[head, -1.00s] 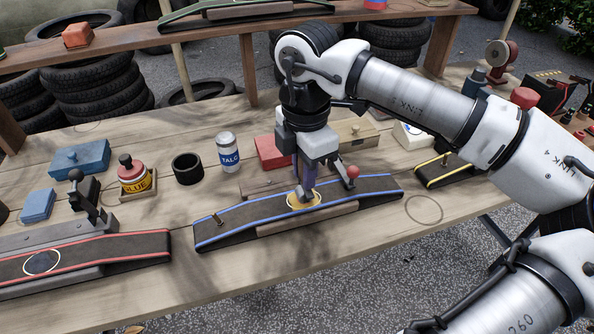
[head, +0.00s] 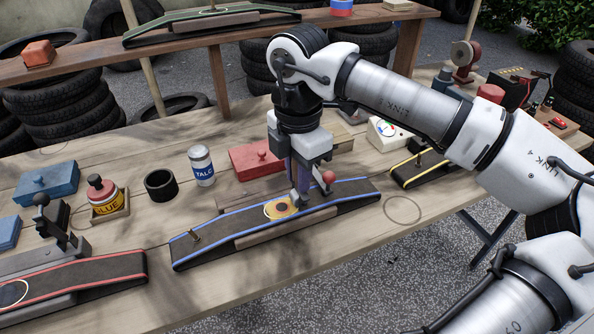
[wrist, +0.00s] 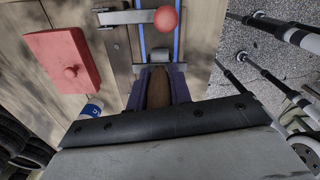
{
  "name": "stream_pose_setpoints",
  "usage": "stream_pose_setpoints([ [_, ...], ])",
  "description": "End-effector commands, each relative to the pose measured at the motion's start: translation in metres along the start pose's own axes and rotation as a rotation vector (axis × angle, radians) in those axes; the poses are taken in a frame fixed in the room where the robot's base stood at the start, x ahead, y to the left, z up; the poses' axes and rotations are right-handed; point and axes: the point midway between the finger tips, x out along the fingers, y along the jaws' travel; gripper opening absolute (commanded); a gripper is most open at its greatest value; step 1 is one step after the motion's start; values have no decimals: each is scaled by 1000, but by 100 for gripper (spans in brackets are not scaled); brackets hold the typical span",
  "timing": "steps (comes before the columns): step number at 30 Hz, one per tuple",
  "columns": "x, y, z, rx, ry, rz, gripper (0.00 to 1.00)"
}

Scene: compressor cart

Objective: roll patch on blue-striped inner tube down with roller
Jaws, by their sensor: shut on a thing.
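The blue-striped inner tube (head: 345,196) lies over a raised form on the table. A yellow-edged oval patch (head: 281,208) with a dark middle sits on top of it. My gripper (head: 299,178) points down at the tube, just right of the patch. It is shut on the roller, whose brown handle (wrist: 158,94) shows between the fingers in the wrist view. The roller's grey end (head: 302,195) is at the tube's surface beside the patch's right edge; I cannot tell whether it touches. A red-knobbed clamp (head: 329,177) stands close to the gripper's right.
A red box (head: 255,160), talc can (head: 202,166), black ring (head: 160,185) and glue pot (head: 103,195) stand behind and left. A red-striped tube (head: 90,272) lies front left, a yellow-striped one (head: 420,168) right. Bare table lies in front.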

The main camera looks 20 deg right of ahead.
Motion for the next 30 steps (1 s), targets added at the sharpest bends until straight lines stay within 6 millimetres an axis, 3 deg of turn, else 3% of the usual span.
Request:
stream_pose_setpoints([
  [21,-69,0,0,1,-2,2,0],
  [30,-70,0,0,0,-1,2,0],
])
